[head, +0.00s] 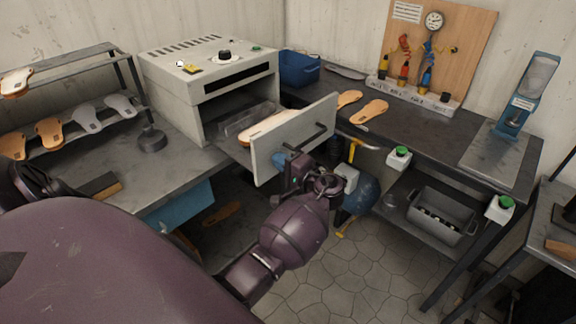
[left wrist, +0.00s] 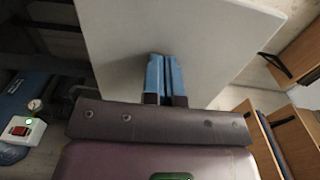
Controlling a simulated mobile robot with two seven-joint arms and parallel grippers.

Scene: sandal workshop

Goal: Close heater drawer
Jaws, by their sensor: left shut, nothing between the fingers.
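The heater (head: 215,80) is a pale box with a knob on top and a dark slot in its front. Its drawer (head: 294,139) is pulled out, with a pale front panel and a dark bar handle (head: 307,137). A tan sole (head: 262,126) lies in the drawer behind the panel. My left gripper (head: 281,157) is at the panel's outer face, below the handle. In the left wrist view its blue fingers (left wrist: 164,76) are together and empty, pointing at the pale panel (left wrist: 190,30). I cannot tell whether they touch it. My right gripper is not in view.
A bench (head: 430,136) to the right carries two tan soles (head: 370,111), a blue bin (head: 299,69) and a tool board. A grey bin (head: 441,215) sits on its lower shelf. A rack of soles (head: 62,132) is at left. Stone floor is open at lower centre.

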